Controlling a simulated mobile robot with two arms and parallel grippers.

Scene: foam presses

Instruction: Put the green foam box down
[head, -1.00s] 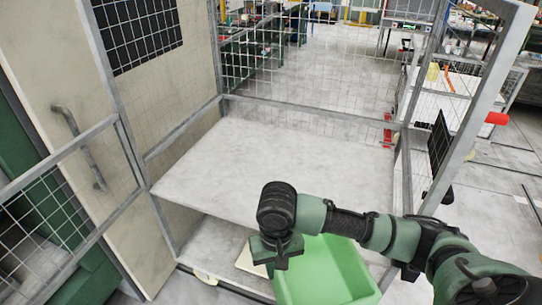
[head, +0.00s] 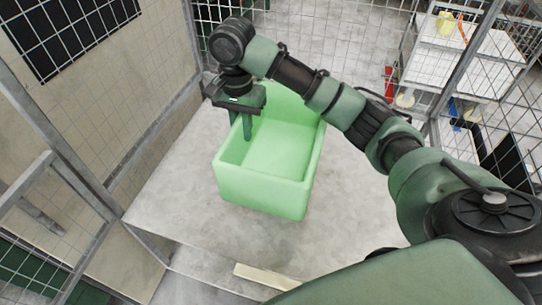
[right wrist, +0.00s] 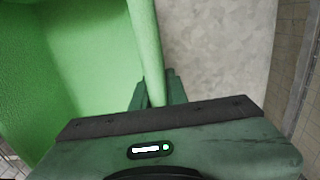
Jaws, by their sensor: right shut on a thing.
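The green foam box (head: 262,188) is an open-topped, light green box over the middle of the grey shelf (head: 165,215) in the head view. My right gripper (head: 246,130) is at the box's left wall, shut on its rim from above. In the right wrist view, the box wall (right wrist: 146,45) runs between the two fingers of my right gripper (right wrist: 157,92), with the box's inside to the left. I cannot tell whether the box's underside touches the shelf. My left gripper is not in view.
Wire mesh panels (head: 330,40) close off the back and right of the shelf. A pale panel wall (head: 90,100) stands on the left. Bare shelf lies left and in front of the box. A pale strip (head: 265,277) shows below the shelf's front edge.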

